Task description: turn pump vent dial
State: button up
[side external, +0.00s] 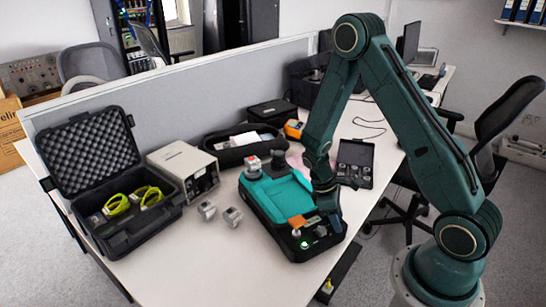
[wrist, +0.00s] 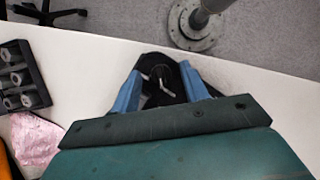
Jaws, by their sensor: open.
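The pump is a teal and black case (side external: 272,192) lying on the white table in the side external view. Its black front end carries an orange part (side external: 297,221) and a small green light (side external: 304,244). My gripper (side external: 328,208) is down at the right front corner of this end. In the wrist view my gripper (wrist: 160,85) shows two blue fingers spread apart. A dark part of the pump (wrist: 158,66) with a small grey piece on it shows between and beyond them. I cannot tell for sure whether this is the vent dial, or whether the fingers touch it.
An open black case with yellow-green items (side external: 125,213), a grey instrument box (side external: 184,170) and two small grey blocks (side external: 219,213) stand to the left. A tray of small parts (side external: 355,163) and a pink cloth (wrist: 33,138) lie nearby. The front table area is clear.

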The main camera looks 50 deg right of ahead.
grip_shut()
jog(key=shift+m, duration=0.4)
jog(key=m, duration=0.1)
jog(key=m+y, duration=0.1)
jog(key=m, duration=0.1)
jog(key=shift+d+y, duration=0.2)
jog(key=shift+y, duration=0.1)
jog(key=m+y, duration=0.1)
jog(key=m, duration=0.3)
jog(key=shift+d+m+y, duration=0.1)
jog(key=shift+m+y, duration=0.3)
jog(key=m+y, duration=0.1)
jog(key=m, duration=0.3)
jog(key=shift+d+m+t, duration=0.1)
jog(key=shift+m+t, duration=0.2)
jog(key=shift+t, duration=0.1)
jog(key=m+t+y, duration=0.1)
jog(key=m, duration=0.3)
jog(key=shift+s+m, duration=0.15)
jog(key=shift+m, duration=0.25)
jog(key=shift+t, duration=0.3)
